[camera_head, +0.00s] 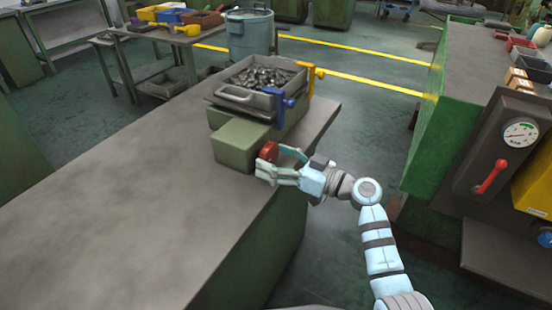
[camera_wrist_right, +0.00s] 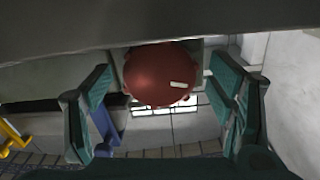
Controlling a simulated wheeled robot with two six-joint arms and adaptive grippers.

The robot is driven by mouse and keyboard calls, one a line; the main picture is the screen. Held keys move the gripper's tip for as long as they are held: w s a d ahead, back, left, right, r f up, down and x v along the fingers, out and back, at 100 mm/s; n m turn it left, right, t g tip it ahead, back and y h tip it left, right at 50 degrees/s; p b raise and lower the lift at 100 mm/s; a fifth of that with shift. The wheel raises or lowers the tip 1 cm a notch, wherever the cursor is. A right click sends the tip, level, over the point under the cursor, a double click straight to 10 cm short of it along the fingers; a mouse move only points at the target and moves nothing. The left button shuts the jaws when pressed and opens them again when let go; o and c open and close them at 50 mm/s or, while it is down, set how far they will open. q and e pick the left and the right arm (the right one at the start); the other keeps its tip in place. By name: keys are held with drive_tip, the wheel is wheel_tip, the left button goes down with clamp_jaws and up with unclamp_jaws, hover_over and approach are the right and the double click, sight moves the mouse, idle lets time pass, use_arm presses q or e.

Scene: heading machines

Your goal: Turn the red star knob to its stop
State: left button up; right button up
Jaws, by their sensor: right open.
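The red star knob (camera_head: 268,151) sits on the near right side of a green box (camera_head: 241,143) on the grey bench. In the right wrist view the knob (camera_wrist_right: 160,75) is round and red, with a short pale mark right of its middle. My right gripper (camera_head: 277,164) is at the knob, its fingers reaching left. In the wrist view its two teal fingers (camera_wrist_right: 168,105) stand apart on either side of the knob, with gaps showing between them and it. The knob's far side is hidden. My left gripper is not in view.
A grey tray of metal parts (camera_head: 260,76) stands behind the green box, with blue (camera_head: 284,102) and yellow (camera_head: 311,77) fittings at its right. The bench top (camera_head: 140,180) at left is clear.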

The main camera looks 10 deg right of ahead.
drive_tip(key=c, duration=1.1)
drive_tip(key=m, duration=0.5)
drive_tip(key=shift+m, duration=0.3)
drive_tip(key=shift+c, duration=0.2)
drive_tip(key=o, duration=1.1)
drive_tip(key=shift+s, duration=0.1)
drive_tip(key=shift+o, duration=0.2)
drive_tip(key=v, duration=1.2)
